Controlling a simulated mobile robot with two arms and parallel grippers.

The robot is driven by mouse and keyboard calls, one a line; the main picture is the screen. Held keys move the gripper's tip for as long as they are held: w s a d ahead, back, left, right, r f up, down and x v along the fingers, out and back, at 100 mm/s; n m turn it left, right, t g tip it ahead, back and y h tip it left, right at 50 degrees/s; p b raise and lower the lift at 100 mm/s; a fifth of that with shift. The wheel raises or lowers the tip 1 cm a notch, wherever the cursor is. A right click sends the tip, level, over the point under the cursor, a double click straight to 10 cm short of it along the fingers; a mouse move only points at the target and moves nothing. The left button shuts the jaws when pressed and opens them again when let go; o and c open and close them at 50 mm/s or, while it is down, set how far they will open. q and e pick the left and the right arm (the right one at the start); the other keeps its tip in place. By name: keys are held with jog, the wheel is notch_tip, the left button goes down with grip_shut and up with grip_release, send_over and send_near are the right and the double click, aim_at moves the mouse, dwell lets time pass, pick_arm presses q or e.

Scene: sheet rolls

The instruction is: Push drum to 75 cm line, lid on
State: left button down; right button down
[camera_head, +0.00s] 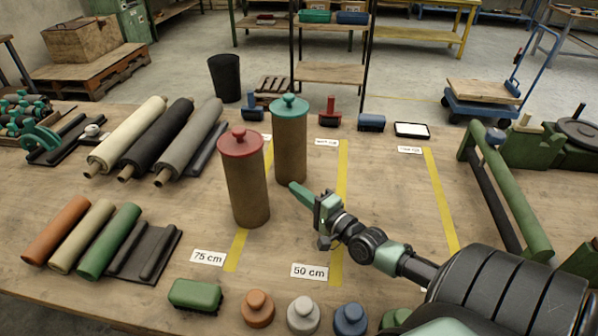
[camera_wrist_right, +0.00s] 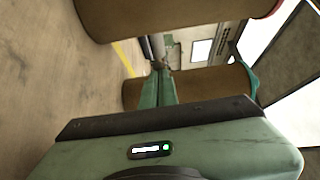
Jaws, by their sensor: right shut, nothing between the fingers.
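Two brown drums stand upright on the wooden table. The red-lidded drum (camera_head: 249,190) covers part of the yellow 75 cm line (camera_head: 236,253). The teal-lidded drum (camera_head: 290,150) stands behind and right of it, between the 75 cm line and the 50 cm line (camera_head: 336,267). Both lids are on. My right gripper (camera_head: 297,190) is shut and empty, its tip low by the teal-lidded drum's base on the right; contact cannot be told. In the right wrist view the closed fingers (camera_wrist_right: 158,82) point between the red-lidded drum (camera_wrist_right: 150,18) and the teal-lidded drum (camera_wrist_right: 205,86). My left gripper is out of view.
Large rolls (camera_head: 165,135) lie at the left, smaller rolls (camera_head: 85,235) at the front left. A green brush (camera_head: 195,295) and several knobbed weights (camera_head: 303,315) line the front edge. A third yellow line (camera_head: 440,200) and a green frame (camera_head: 510,195) are at the right.

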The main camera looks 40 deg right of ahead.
jog(key=w, duration=0.6)
jog(key=shift+w, duration=0.4)
jog(key=a+p, duration=0.1)
jog(key=s+a+p, duration=0.1)
jog(key=a, duration=0.1)
jog(key=shift+s+a+r, duration=0.1)
jog(key=shift+s+a, duration=0.05)
jog(key=shift+s, duration=0.05)
jog(key=shift+s+a, duration=0.15)
jog(key=shift+a, duration=0.2)
